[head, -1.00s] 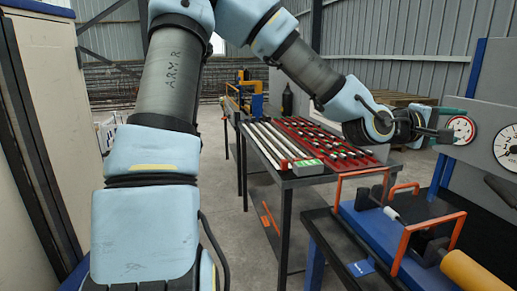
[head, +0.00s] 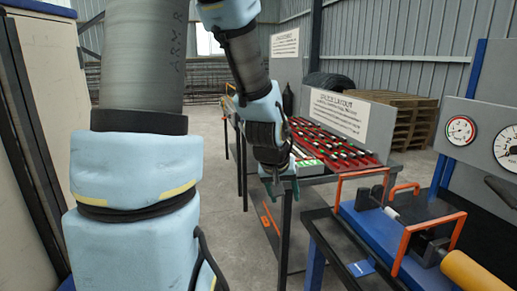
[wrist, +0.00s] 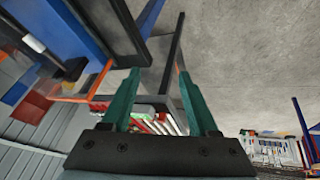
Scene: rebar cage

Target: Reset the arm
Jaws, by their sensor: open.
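My arm reaches across the upper left and middle of the head view. My gripper (head: 279,184) points down in front of the near end of the table with the red tray. In the wrist view its two green fingers (wrist: 162,103) are wide apart with nothing between them. The fingers are clear of the table, as far as the views show.
A dark table (head: 318,181) holds a red tray (head: 345,142) with several rods. At the right stands a blue test machine (head: 375,226) with orange guards (head: 408,243) and gauges (head: 460,130). A sign (head: 338,117) and stacked pallets (head: 405,120) are behind. Open floor (head: 225,215) lies left of the table.

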